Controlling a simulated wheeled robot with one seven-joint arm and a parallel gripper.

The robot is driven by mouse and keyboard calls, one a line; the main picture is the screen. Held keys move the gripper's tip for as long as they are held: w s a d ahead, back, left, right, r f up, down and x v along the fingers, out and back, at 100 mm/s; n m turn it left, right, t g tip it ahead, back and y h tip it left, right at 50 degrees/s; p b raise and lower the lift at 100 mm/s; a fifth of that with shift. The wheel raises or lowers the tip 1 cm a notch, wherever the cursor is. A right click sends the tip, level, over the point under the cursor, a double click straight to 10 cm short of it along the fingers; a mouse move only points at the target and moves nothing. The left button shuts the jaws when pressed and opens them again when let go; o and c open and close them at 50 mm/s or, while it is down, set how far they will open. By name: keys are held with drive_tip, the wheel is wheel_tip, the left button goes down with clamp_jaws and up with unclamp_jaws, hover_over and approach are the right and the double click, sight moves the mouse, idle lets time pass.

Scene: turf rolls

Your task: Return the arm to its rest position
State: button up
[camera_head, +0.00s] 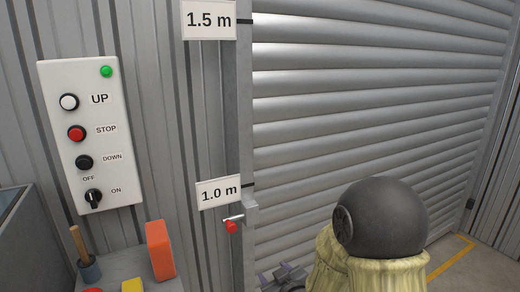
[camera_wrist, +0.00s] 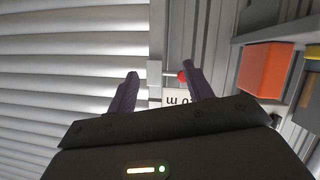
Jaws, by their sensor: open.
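My gripper (camera_wrist: 160,70) is open in the wrist view, its two dark fingers apart with nothing held between them. The red knob (camera_wrist: 183,76) of the door post shows beyond the fingers, close to the right one in the picture; I cannot tell the distance. In the head view, part of my gripper (camera_head: 284,275) shows at the bottom edge, below and right of the red knob (camera_head: 231,227), in front of the roller door. My arm, with a dark round joint and pale yellow covers, stands at the lower right and hides part of the door.
The ribbed roller door (camera_head: 370,110) is down as far as I see. A white control panel (camera_head: 90,135) with a lit green lamp hangs left. Below it, a shelf holds an orange block (camera_head: 160,250), a yellow block (camera_head: 132,286) and a wooden-handled tool (camera_head: 82,250).

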drive_tip(key=s+d+m+g+h, duration=0.2)
drive_tip(key=s+d+m+g, duration=0.3)
drive_tip(key=s, duration=0.4)
drive_tip(key=s+d+m+g+h, duration=0.25)
drive_tip(key=s+d+g, duration=0.25)
drive_tip(key=s+d, duration=0.3)
wheel_tip(320, 180, up, 18)
drive_tip(key=a+p, duration=0.1)
drive_tip(key=p, duration=1.8)
drive_tip(key=shift+s+a+r+p, duration=0.25)
drive_tip(key=shift+s+a+p, duration=0.05)
drive_tip(key=shift+s, duration=0.1)
drive_tip(key=shift+n, duration=0.25)
